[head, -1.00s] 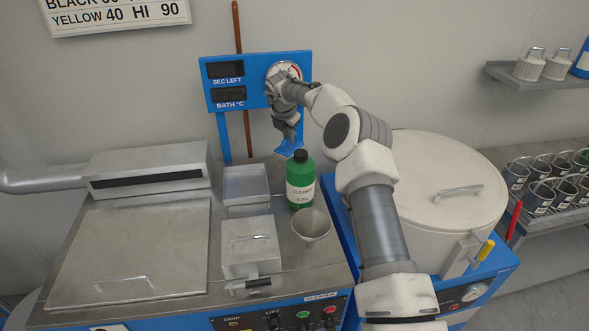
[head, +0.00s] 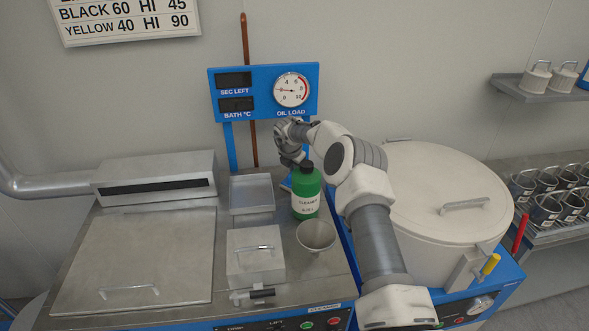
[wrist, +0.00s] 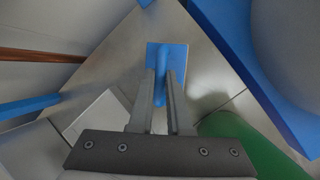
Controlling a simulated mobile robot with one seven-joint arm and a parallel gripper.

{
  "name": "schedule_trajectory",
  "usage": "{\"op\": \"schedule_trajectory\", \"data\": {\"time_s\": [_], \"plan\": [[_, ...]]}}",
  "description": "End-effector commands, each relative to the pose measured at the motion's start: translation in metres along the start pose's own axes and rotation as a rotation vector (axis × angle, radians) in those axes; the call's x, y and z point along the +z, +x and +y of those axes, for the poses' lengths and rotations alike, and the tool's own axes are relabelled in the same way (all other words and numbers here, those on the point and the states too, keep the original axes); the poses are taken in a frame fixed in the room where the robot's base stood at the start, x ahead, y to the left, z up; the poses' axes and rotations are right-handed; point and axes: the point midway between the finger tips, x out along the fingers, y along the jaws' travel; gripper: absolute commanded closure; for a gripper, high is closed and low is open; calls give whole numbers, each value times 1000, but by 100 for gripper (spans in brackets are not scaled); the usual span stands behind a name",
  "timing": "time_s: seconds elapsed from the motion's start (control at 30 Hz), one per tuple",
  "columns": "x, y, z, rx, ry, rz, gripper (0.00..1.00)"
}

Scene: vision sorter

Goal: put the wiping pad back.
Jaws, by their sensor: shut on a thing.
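My gripper (head: 293,160) is low behind the green cleaner bottle (head: 306,196) in the head view. In the wrist view its two fingers (wrist: 165,85) are shut on the upright blue grip of the wiping pad (wrist: 178,56). The pad's flat blue plate faces the grey metal top below. I cannot tell whether it touches that top. In the head view only a blue sliver of the pad (head: 286,184) shows left of the bottle; the rest is hidden by the bottle and my gripper.
The bottle (wrist: 235,140) is close at lower right in the wrist view. A shallow metal tray (head: 251,212) is to the left. A lidded metal box (head: 255,262) and a funnel (head: 316,236) stand in front. A large pale drum (head: 440,180) is at right.

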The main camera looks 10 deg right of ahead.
Motion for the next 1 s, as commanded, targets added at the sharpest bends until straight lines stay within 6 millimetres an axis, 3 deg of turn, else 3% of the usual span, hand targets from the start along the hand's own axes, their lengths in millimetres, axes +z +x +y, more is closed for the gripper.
{"op": "schedule_trajectory", "data": {"time_s": [0.03, 0.07, 0.2, 0.47, 0.67, 1.0], "plan": [[-1, 3, -1, 0, 0, 1, 100], [-1, 2, 0, 0, 0, 0, 78], [0, 2, 0, 0, 0, 0, 54], [0, 1, 0, 0, 0, 0, 54], [1, -10, 1, 1, 0, 0, 54], [2, -68, 0, 1, 0, -2, 54]]}}
